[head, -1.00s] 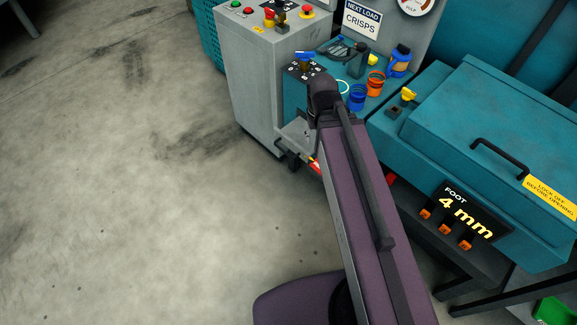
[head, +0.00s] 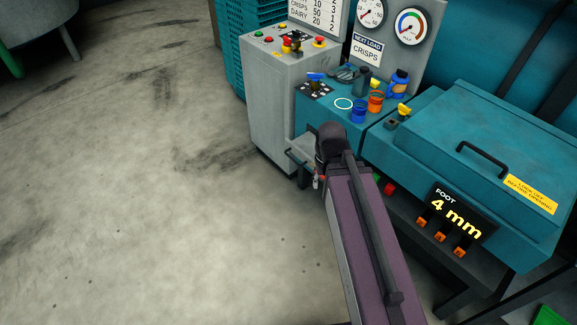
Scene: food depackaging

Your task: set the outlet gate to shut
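No part in the head view is legibly marked as the outlet gate, so I cannot tell which it is or how it is set. A blue-handled selector (head: 315,79) sits on a black marked plate at the left of the teal bench. A yellow-handled lever (head: 404,109) stands on a small dark block by the teal machine. My purple arm reaches up from the bottom, its dark joint in front of the bench's front face. My gripper is not visible; the arm hides the area beyond the joint.
A grey control cabinet (head: 276,110) with coloured buttons stands left of the bench. Blue and orange rings (head: 376,101), bottles and a pale ring lie on the bench top. The teal machine (head: 470,150) carries a "4 mm" display (head: 456,215).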

